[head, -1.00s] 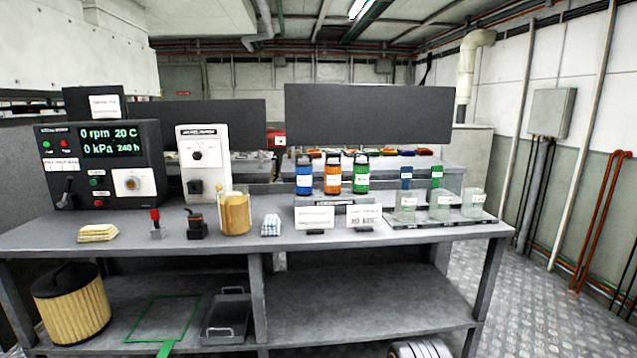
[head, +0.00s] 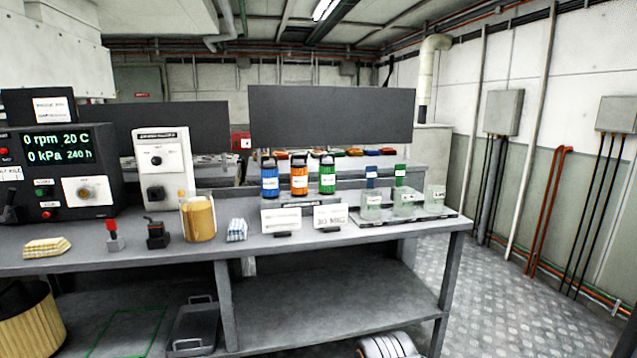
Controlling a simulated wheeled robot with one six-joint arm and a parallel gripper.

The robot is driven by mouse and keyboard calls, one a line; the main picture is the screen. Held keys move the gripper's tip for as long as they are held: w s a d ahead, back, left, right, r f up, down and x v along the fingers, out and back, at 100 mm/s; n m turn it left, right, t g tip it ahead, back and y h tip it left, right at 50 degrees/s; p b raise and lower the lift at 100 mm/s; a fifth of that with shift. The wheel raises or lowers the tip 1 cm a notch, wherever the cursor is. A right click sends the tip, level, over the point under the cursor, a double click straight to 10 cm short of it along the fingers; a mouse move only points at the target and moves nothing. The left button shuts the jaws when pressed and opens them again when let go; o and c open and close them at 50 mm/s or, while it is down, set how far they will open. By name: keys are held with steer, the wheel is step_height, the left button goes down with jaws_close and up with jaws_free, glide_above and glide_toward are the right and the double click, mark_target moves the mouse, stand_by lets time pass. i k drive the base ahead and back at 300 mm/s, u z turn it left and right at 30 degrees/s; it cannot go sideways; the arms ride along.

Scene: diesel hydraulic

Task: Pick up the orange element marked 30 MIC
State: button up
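Two white placards stand in front of the row, and the right placard (head: 331,216) seems to carry a MIC marking. My gripper is not in view.
Open patterned floor (head: 520,300) lies to the right.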

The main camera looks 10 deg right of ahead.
mark_target(297, 170)
steer(key=u, duration=4)
steer(key=k, duration=2.45)
steer(key=z, duration=1.6)
steer(key=i, duration=0.3)
